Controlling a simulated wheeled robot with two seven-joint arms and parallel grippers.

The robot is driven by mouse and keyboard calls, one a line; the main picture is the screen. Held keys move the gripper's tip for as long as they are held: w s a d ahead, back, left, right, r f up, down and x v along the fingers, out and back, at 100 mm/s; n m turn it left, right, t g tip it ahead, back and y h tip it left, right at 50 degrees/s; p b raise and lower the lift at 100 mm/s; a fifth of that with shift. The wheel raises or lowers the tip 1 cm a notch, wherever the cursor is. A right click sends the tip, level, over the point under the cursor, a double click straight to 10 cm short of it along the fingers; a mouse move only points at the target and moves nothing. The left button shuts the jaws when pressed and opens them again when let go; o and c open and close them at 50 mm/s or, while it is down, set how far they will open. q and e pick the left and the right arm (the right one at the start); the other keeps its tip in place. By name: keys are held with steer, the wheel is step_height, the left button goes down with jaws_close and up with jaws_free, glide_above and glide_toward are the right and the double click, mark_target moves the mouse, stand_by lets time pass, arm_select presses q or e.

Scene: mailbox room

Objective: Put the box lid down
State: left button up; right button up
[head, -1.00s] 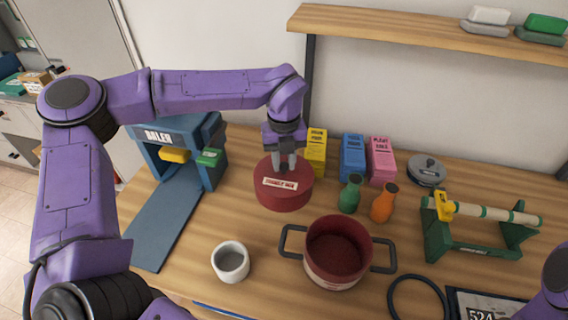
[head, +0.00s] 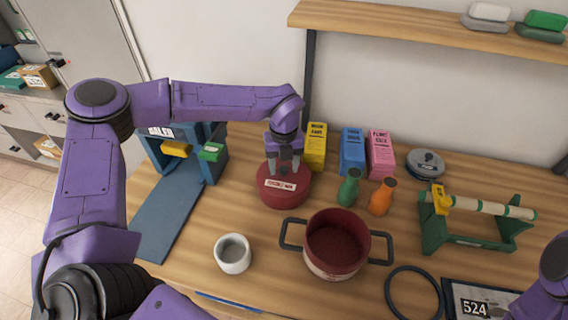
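The round dark red lid (head: 284,192), with a pale label on its side, appears to rest flat on the wooden table, behind and left of the red pot-like box (head: 333,261). The box is open at the top and has two dark side handles. My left gripper (head: 285,168) is directly above the lid's middle, its fingers spread on either side of the small grip on top. My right gripper is out of view; only a bit of purple arm shows at the lower right.
A white cup (head: 233,254) stands left of the box. Green (head: 349,188) and orange (head: 382,197) bottles stand behind it. Yellow, blue and pink cartons (head: 380,155) line the back. A blue baler (head: 185,160) is at left, a green stand (head: 474,229) at right.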

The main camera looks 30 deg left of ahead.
arm_select(q)
steer(key=shift+r, duration=0.35)
step_height(320, 180, up, 12)
steer(key=b, duration=0.2)
steer(key=shift+f, duration=0.15)
